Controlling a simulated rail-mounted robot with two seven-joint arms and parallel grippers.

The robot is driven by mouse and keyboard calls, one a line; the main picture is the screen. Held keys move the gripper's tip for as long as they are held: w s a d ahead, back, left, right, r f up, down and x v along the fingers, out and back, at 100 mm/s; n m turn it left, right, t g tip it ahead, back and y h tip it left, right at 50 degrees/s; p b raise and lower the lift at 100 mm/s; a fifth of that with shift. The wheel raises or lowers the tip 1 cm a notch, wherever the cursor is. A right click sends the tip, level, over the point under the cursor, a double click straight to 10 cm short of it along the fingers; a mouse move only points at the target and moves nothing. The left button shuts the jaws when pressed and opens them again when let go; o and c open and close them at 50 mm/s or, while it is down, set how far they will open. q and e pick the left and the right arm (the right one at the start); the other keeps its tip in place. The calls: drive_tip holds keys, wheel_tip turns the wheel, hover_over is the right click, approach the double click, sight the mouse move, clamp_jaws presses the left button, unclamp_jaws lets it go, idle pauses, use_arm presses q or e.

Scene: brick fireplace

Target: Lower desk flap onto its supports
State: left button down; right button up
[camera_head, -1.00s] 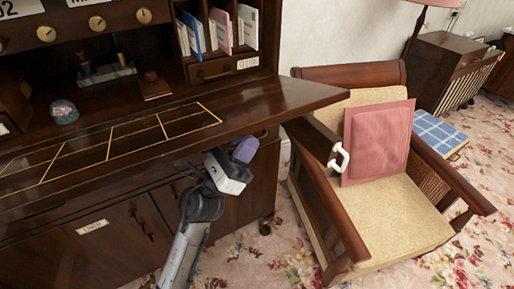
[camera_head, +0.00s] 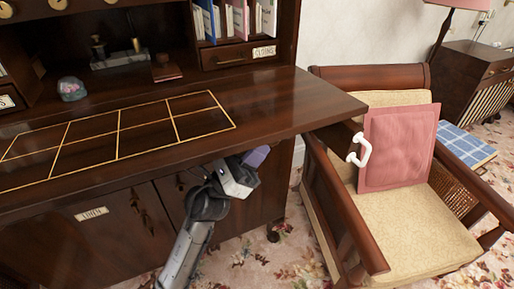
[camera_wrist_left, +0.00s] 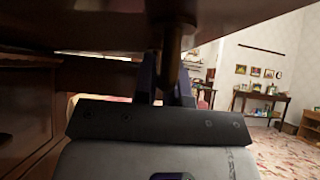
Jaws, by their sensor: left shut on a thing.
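The desk flap (camera_head: 270,105) is a dark wooden board with a gold-lined grid on its top. It projects from the desk and looks close to level. My left gripper (camera_head: 250,165) is under its front edge, towards the right end. In the left wrist view, the flap's underside (camera_wrist_left: 100,28) spans the top. There my left gripper's blue fingers (camera_wrist_left: 166,88) are shut around a dark metal post (camera_wrist_left: 172,55) hanging from the flap. The supports are not clearly seen, and I cannot tell whether the flap touches them. My right gripper is out of view.
A wooden armchair (camera_head: 400,215) with a pink cushion (camera_head: 398,145) stands just right of the flap. Desk cupboard doors (camera_head: 100,225) lie below it. A glass paperweight (camera_head: 72,89) sits on the desk behind. Patterned carpet lies between desk and chair.

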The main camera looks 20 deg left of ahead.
use_arm(q)
drive_tip(key=shift+r, duration=0.1)
drive_tip(key=c, duration=1.5)
unclamp_jaws()
drive_tip(key=o, duration=0.3)
drive_tip(key=shift+s, duration=0.2)
drive_tip(key=shift+a+f, duration=0.15)
drive_tip(key=shift+f, duration=0.05)
drive_tip(key=shift+p+v, duration=0.35)
drive_tip(key=shift+v, duration=6.4)
